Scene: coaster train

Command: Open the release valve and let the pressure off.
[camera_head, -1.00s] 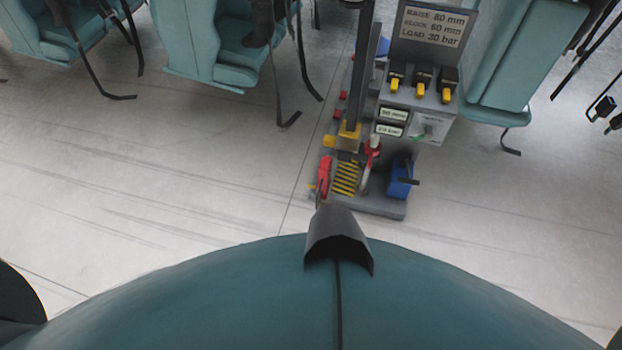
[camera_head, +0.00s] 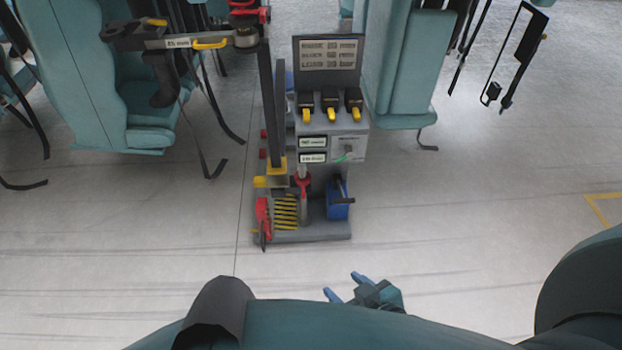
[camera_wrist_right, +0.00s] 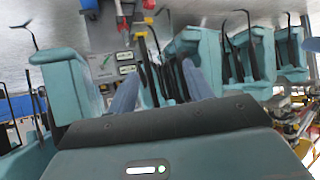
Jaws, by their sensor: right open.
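The grey work stand (camera_head: 335,237) is on the floor ahead. It has a white panel with a green pointer or lever (camera_head: 346,154), two small labels (camera_head: 312,150), and a blue box with a black lever (camera_head: 338,207). A red-topped part (camera_head: 303,183) and a red clamp-like part (camera_head: 262,216) are at its left. I cannot tell which part is the release valve. My right gripper (camera_head: 347,287) is open and empty, low in front of the stand and apart from it. In the right wrist view, its blue fingers (camera_wrist_right: 160,72) are spread, with the panel (camera_wrist_right: 104,64) beyond. My left gripper is out of view.
A dark post (camera_head: 270,105) rises at the stand's left, near a bar marked 55 mm (camera_head: 180,43). Three yellow-tipped black switches (camera_head: 330,105) top the stand. Teal seats (camera_head: 140,120) with hanging straps stand behind.

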